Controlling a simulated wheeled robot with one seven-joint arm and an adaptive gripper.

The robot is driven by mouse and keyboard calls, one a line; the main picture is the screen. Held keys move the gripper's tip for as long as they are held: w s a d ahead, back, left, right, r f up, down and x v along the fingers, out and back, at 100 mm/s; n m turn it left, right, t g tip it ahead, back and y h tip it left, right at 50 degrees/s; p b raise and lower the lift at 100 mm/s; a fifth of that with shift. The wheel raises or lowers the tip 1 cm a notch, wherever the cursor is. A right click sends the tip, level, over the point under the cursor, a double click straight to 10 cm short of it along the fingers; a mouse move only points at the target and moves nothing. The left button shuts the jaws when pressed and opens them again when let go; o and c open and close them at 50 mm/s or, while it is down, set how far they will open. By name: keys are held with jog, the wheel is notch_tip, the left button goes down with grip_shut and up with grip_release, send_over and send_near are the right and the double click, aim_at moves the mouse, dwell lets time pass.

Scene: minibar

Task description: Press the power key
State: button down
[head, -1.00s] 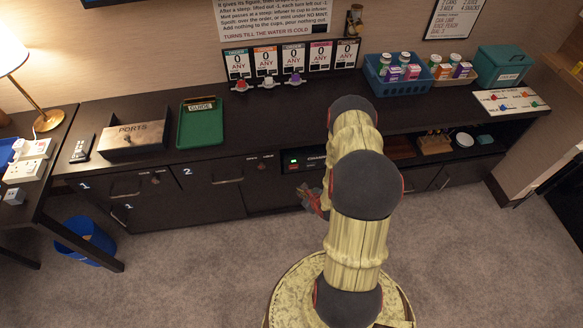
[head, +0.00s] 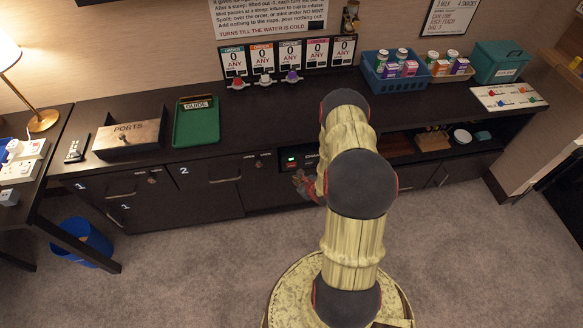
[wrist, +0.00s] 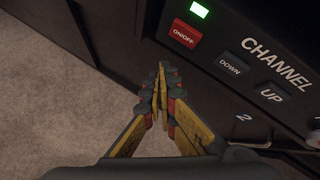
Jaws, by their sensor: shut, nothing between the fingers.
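The power key is a red button marked ON/OFF (wrist: 184,34) on a black panel in the wrist view. A lit green display (wrist: 199,9) sits just above it. To its right are the dark DOWN (wrist: 230,66) and UP (wrist: 271,97) keys under the word CHANNEL. My gripper (wrist: 162,68) is shut and empty, its fingertips below and left of the red key, apart from it in the picture. In the head view my gripper (head: 301,180) is in front of the cabinet, by the panel with its green light (head: 291,158); the arm partly covers the panel.
The counter above holds a green tray (head: 196,128), a PORTS box (head: 128,139) and a blue basket (head: 392,82). Cabinet doors lie left of the panel. A blue bin (head: 82,241) stands on the floor at left. Open carpet (head: 190,270) lies in front.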

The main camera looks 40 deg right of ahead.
jog(key=shift+w+d, duration=0.5)
jog(key=shift+w, duration=0.3)
jog(key=shift+w+d, duration=0.45)
jog(key=shift+w, duration=0.35)
dwell(0.3)
jog(key=shift+w+d, duration=0.25)
jog(key=shift+w, duration=0.1)
jog(key=shift+w+d, duration=0.2)
jog(key=shift+w, duration=0.15)
dwell(0.9)
jog(key=shift+s+a, duration=0.45)
jog(key=shift+s, duration=0.25)
jog(key=shift+s, duration=0.1)
jog(key=shift+s+a+p, duration=0.3)
jog(key=shift+s+a, duration=0.15)
jog(key=shift+s, duration=0.25)
jog(key=shift+s+a+p, duration=0.3)
jog(key=shift+s+a, duration=0.1)
jog(key=shift+s, duration=0.25)
jog(key=shift+s+a+p, duration=0.3)
jog(key=shift+s+a, duration=0.15)
jog(key=shift+s, duration=0.25)
